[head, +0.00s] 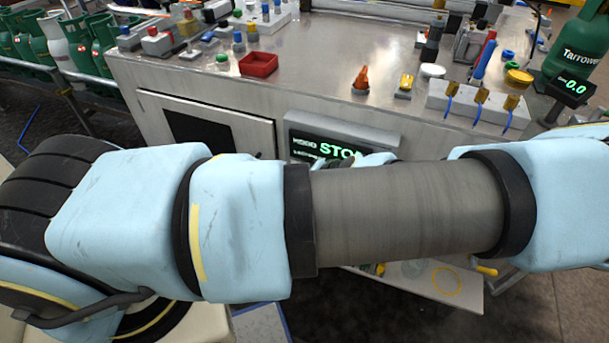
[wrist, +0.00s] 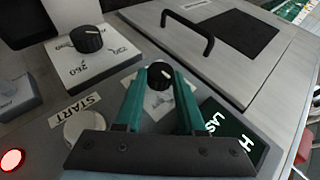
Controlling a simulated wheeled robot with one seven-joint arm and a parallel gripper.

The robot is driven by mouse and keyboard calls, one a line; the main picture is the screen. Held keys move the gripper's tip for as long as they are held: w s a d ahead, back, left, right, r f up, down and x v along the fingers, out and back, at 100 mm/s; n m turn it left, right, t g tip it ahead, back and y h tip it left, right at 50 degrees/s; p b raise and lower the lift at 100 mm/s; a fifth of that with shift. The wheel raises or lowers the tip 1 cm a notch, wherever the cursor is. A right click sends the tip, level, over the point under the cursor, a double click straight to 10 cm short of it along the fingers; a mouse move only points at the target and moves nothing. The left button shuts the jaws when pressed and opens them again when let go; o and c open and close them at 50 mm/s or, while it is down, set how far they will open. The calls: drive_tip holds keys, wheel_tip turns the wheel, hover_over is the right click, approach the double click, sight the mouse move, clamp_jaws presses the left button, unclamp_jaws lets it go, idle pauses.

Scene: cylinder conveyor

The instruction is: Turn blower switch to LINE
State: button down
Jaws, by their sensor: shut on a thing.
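A small black knob (wrist: 159,75) with a white pointer mark stands on a pale plate in the wrist view. I take it for the blower switch, but the plate's markings are mostly hidden and no LINE label can be read. My gripper (wrist: 161,80) has its two green fingers on either side of this knob, shut on it. In the head view my arm covers the gripper and the knob.
A larger black dial (wrist: 87,38) with numbers, a pale button (wrist: 87,127) by the START label, and a lit red button (wrist: 12,159) are nearby. A handled panel (wrist: 222,52) lies behind. The head view shows a display (head: 340,138) and a crowded tabletop (head: 315,55).

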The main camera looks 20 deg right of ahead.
idle(0.5)
drive_tip(key=c, duration=0.5)
unclamp_jaws()
drive_tip(key=p+v, duration=0.7)
drive_tip(key=v, duration=0.3)
drive_tip(key=shift+s, duration=0.35)
drive_tip(key=shift+d+r, duration=0.15)
